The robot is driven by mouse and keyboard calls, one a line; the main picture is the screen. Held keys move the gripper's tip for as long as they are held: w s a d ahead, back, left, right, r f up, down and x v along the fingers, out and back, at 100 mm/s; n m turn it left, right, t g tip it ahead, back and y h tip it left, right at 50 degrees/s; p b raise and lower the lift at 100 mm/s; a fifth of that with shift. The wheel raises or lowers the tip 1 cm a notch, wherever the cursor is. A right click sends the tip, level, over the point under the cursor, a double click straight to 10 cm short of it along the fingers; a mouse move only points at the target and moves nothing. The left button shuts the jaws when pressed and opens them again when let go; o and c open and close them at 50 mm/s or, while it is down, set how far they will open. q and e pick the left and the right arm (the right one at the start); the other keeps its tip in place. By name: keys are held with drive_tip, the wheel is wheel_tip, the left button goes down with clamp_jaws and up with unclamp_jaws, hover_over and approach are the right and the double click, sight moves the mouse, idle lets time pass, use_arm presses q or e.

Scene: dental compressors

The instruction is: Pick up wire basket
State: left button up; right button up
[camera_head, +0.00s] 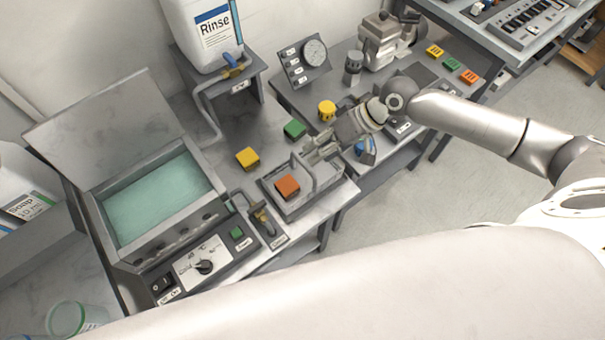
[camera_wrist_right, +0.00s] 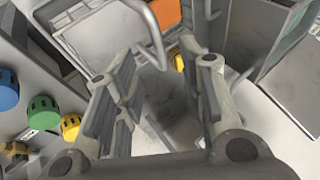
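The wire basket (camera_head: 299,207), a shallow grey tray with an upright handle, stands on the grey bench right of the bath. An orange block (camera_head: 288,187) lies in it. My right gripper (camera_head: 312,152) reaches in from the right, close to the basket's handle. In the right wrist view the gripper (camera_wrist_right: 163,80) is open, with its fingers apart and nothing gripped. The basket's handle (camera_wrist_right: 155,35) shows ahead, near the gap between the fingertips; whether it touches them I cannot tell. My left gripper is not in view.
The open bath (camera_head: 160,195) with greenish liquid is left of the basket. A Rinse container (camera_head: 205,35) stands on a raised shelf behind.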

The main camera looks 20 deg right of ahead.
sight(303, 163)
drive_tip(key=shift+x, duration=1)
drive_tip(key=shift+w+a+f+p, duration=0.1)
drive_tip(key=shift+a+f+p, duration=0.35)
drive_tip(key=shift+p, duration=0.1)
drive_tip(key=p+x, duration=0.1)
drive_tip(key=x, duration=0.2)
drive_tip(key=shift+f, duration=0.2)
drive_tip(key=shift+a+f, duration=0.25)
drive_tip(key=shift+f, duration=0.2)
clamp_jaws()
drive_tip(key=shift+r, duration=0.1)
